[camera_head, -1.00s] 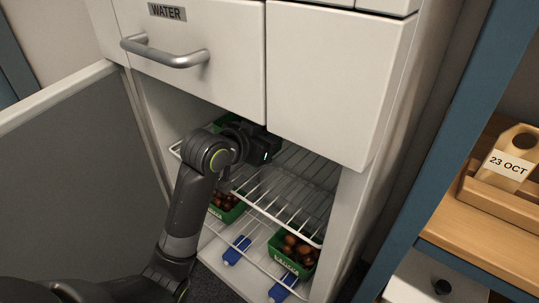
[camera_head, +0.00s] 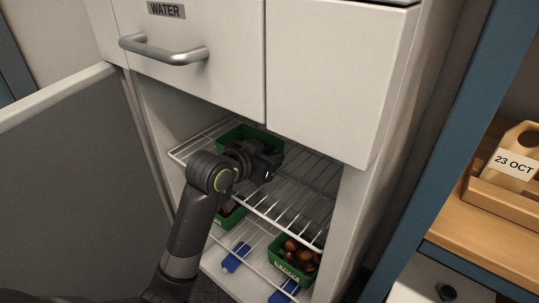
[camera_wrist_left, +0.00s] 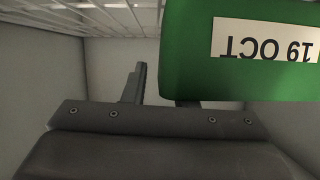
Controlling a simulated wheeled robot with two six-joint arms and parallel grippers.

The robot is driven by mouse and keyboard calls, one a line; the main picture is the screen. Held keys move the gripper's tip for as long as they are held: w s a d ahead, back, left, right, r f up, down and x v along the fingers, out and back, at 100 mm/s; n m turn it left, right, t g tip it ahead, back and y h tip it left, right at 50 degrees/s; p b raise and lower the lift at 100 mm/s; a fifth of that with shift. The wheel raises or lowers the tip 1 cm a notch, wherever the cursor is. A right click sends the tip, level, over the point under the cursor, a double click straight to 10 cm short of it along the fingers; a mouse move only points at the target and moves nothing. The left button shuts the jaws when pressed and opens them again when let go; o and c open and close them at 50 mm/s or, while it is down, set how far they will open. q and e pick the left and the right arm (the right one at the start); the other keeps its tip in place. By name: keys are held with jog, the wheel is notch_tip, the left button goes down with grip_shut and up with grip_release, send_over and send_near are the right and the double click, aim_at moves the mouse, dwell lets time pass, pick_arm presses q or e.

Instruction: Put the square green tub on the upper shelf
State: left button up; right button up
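The green tub (camera_head: 236,132) stands on the wire upper shelf (camera_head: 305,187) in the open cabinet. It also fills the upper right of the left wrist view (camera_wrist_left: 240,75), where its white label reads "19 OCT" upside down. My left gripper (camera_head: 265,170) is at the tub's near right side and hides part of it. In the left wrist view, one finger (camera_wrist_left: 138,85) stands apart from the tub's edge with a gap. The other finger is mostly hidden behind the tub. The fingers look spread. My right gripper is not in view.
Below the upper shelf are a green tub of chestnuts (camera_head: 292,255), another partly hidden green tub (camera_head: 229,214) and blue pieces (camera_head: 236,257). The drawer fronts (camera_head: 335,75) overhang the shelf. The open door (camera_head: 75,180) stands at left. The shelf's right side is clear.

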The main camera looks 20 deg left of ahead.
pick_arm(q)
jog(key=shift+r, duration=0.1)
